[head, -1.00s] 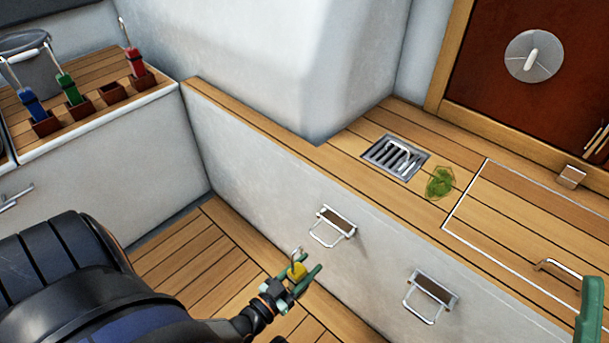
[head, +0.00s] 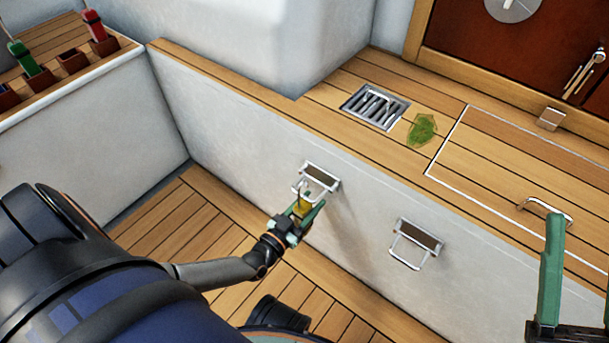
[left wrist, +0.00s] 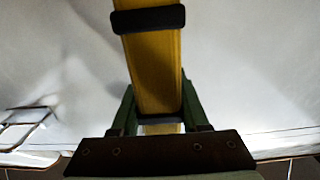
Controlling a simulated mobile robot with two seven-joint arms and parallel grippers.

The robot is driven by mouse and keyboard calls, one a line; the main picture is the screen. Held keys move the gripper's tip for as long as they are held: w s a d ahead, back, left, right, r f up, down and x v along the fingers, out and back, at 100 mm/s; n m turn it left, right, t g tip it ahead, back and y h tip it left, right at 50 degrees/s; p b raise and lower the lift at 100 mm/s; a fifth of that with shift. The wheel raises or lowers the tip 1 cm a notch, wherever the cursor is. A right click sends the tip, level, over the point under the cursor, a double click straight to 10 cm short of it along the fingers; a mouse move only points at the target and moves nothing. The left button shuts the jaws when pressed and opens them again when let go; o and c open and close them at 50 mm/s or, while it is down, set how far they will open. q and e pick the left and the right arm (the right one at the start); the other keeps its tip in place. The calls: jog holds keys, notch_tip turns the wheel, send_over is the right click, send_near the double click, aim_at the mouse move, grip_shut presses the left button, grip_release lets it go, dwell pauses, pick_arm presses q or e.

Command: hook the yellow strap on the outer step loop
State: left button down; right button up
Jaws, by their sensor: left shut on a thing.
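My left gripper (head: 303,211) is shut on the yellow strap (head: 301,204), just in front of the left step. The strap's metal hook (head: 300,187) points up and overlaps the lower bar of the left step loop (head: 318,180); I cannot tell whether they touch. A second step loop (head: 415,244) is on the same white wall, further right. In the left wrist view the yellow strap (left wrist: 155,70), with black bands, runs up between the green fingers; its hook is out of that view. One green finger of my right gripper (head: 552,268) shows at the right edge.
A drain grate (head: 374,107) and a green clump (head: 421,129) lie on the wooden bench above the wall. A hatch handle (head: 546,211) is near my right gripper. Green (head: 31,64) and red (head: 97,30) strapped pieces stand in slots at far left.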

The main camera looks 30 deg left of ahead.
pick_arm(q)
jog(key=shift+f, duration=1.75)
jog(key=shift+c, duration=1.6)
grip_release()
jog(key=shift+s, duration=0.1)
jog(key=shift+f, duration=0.1)
jog(key=shift+s, duration=0.15)
pick_arm(e)
jog(key=shift+s, duration=0.1)
